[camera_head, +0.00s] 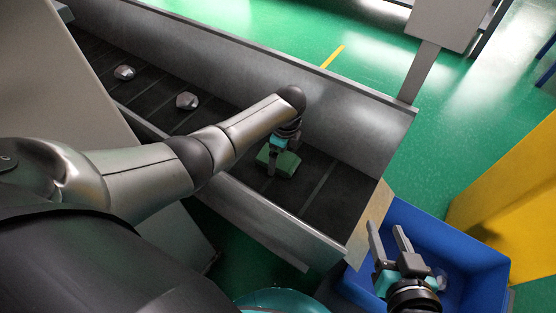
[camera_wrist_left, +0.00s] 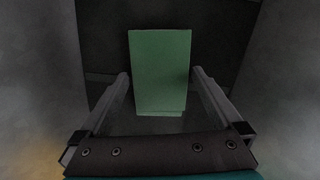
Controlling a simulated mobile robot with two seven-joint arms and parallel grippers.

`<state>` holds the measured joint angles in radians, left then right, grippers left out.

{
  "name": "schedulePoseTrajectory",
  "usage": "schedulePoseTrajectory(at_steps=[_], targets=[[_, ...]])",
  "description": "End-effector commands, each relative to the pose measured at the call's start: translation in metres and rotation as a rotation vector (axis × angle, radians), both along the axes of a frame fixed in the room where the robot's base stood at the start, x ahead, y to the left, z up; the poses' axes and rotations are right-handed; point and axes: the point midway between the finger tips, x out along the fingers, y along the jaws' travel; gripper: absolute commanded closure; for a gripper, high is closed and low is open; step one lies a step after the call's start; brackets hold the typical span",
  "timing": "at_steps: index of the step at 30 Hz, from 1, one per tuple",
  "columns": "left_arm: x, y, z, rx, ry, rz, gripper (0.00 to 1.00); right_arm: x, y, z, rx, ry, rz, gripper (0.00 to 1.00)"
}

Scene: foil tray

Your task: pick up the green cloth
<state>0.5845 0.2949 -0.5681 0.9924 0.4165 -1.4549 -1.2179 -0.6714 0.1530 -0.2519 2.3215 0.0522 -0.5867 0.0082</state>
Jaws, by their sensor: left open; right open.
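The green cloth (camera_head: 287,163) is a folded, flat-looking block on the dark conveyor belt, partly hidden behind my left gripper (camera_head: 273,165) in the head view. In the left wrist view the green cloth (camera_wrist_left: 160,70) is an upright rectangle in the picture. My left gripper (camera_wrist_left: 160,85) is open there, with one finger at each side of the cloth's near part and a visible gap on both sides. I cannot tell whether the fingertips touch the belt. My right gripper (camera_head: 388,238) is open and empty above the blue crate.
The conveyor belt (camera_head: 335,195) has raised metal side walls (camera_head: 345,105). Two crumpled foil pieces (camera_head: 124,72) (camera_head: 187,100) lie further up the belt. The blue crate (camera_head: 485,265) stands past the belt's end, with a clear item inside. A yellow block (camera_head: 510,200) stands at the right.

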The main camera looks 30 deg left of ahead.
Motion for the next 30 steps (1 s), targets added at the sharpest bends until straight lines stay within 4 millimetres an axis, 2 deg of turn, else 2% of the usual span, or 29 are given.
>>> schedulePoseTrajectory(at_steps=[7, 24, 30], targets=[[0.0, -0.0002, 0.0001, 0.0, 0.0, 0.0, 0.02, 0.0, 0.0003, 0.0001, 0.001, -0.001, 0.001, 0.5], [0.0, -0.0002, 0.0001, 0.0, 0.0, 0.0, 0.66, -0.0002, 0.0001, 0.0, 0.0, 0.0, 0.0, 0.5], [0.0001, -0.0002, 0.0002, 0.0, 0.0, 0.0, 0.69, -0.0001, 0.0, 0.0, 0.0, 0.0, 0.0, 0.5]])
